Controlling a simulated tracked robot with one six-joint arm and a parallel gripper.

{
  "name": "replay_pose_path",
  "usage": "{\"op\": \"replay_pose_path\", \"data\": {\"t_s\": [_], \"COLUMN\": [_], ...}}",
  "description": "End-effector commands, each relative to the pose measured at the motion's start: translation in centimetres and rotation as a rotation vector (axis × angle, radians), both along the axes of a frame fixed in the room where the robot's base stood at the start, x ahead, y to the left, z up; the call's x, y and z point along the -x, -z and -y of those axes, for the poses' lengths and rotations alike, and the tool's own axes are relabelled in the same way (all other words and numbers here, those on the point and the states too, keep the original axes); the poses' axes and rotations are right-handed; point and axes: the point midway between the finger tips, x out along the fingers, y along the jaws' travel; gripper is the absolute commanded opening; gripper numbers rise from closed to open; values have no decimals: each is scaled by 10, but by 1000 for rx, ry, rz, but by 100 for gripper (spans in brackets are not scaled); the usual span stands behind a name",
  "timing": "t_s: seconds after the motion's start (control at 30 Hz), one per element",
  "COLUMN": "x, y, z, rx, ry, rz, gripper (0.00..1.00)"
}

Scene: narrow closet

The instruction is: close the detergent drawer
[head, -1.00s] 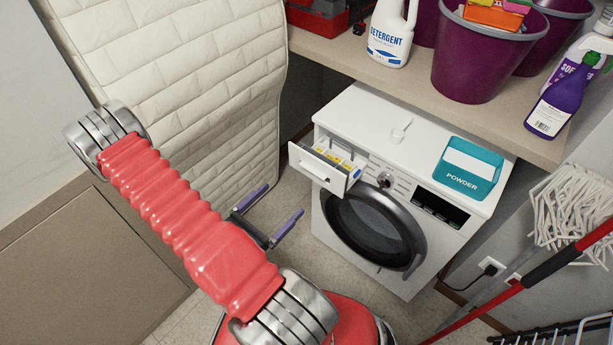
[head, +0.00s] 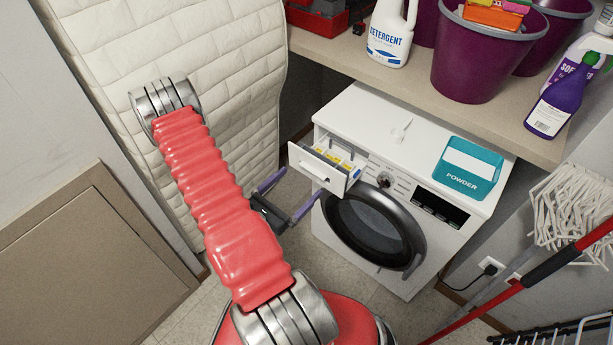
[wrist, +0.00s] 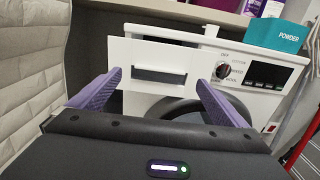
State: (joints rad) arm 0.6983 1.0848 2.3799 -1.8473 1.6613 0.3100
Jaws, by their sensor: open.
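The detergent drawer (head: 318,170) is pulled out of the upper left front of the white washing machine (head: 350,115), and its compartments with yellow parts show from above. In the wrist view the drawer front (wrist: 158,68) faces me, with a dark recessed handle. My gripper (head: 296,190) is open and empty, just in front of and a little below the drawer in the head view. In the wrist view its two purple fingers (wrist: 158,82) stand apart, one towards each side of the drawer front. I cannot tell whether they touch it.
A powder box (head: 468,167) and a small white scoop (head: 400,132) are on top of the machine. A shelf (head: 400,78) with a detergent bottle (head: 391,35) and purple buckets (head: 478,58) overhangs behind. A quilted mattress (head: 215,75) stands left; a mop (head: 570,215) is right.

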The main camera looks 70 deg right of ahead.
Motion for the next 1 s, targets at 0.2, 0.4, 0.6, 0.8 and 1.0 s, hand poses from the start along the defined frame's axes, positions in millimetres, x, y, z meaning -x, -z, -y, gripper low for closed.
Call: {"op": "replay_pose_path", "data": {"t_s": [0.2, 0.4, 0.6, 0.8, 1.0], "x": [9, 16, 20, 20, 20], "y": [0, 0, 0, 0, 0], "z": [19, 35, 45, 47, 47], "rx": [2, 0, 0, 1, 1], "ry": [3, 3, 1, -1, -1], "rz": [1, 1, 0, 0, 0], "gripper": [97, 97, 97, 97, 92]}}
